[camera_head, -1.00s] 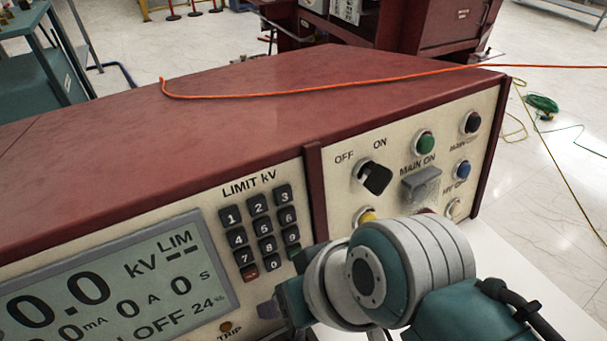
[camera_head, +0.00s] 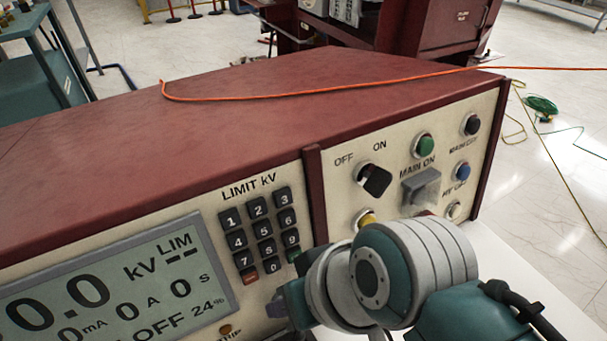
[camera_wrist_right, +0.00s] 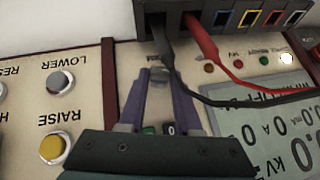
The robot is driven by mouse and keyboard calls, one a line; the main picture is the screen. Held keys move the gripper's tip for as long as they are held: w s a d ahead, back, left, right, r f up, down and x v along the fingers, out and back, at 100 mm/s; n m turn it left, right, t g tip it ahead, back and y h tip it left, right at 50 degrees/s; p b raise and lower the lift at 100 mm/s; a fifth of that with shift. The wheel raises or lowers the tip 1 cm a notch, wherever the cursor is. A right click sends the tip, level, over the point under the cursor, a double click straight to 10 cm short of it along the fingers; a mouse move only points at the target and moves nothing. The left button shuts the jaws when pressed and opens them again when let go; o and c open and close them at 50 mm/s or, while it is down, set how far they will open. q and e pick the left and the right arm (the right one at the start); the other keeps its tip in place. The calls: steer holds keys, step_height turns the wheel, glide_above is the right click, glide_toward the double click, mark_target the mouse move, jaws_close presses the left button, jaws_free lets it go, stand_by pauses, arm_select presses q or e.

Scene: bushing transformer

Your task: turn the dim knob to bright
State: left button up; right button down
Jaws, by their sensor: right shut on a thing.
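The dim knob (camera_wrist_right: 159,74) appears in the right wrist view as a small grey piece between my fingertips, on the cream panel. Its label and pointer are too blurred or covered to read, so its setting cannot be told. My right gripper (camera_wrist_right: 160,80) has its purple fingers shut on the knob from either side. In the head view the same right gripper (camera_head: 275,307) reaches the panel just below the keypad, where my own wrist hides much of the front. My left gripper is not in view.
A display (camera_head: 110,285) and keypad (camera_head: 262,235) sit beside the gripper. A black OFF/ON switch (camera_head: 376,180) and several buttons are on the right panel. Red and black cables (camera_wrist_right: 205,50) hang from sockets close to the fingers.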

steer(key=shift+w+d+f+m+g+y, duration=0.1)
steer(key=shift+d+m+g+y, duration=0.05)
steer(key=shift+m+g+y, duration=0.2)
steer(key=shift+d+f+m+y+b, duration=0.15)
steer(key=shift+m+y+b, duration=0.15)
steer(key=shift+y, duration=0.25)
steer(key=shift+w+d+f+m+g+y+b, duration=0.15)
steer(key=shift+m+g+y+b, duration=0.4)
steer(key=shift+y+b, duration=0.55)
steer(key=shift+m+y+b, duration=0.4)
steer(key=shift+y+b, duration=0.15)
steer(key=shift+y, duration=0.05)
steer(key=c, duration=0.6)
jaws_free()
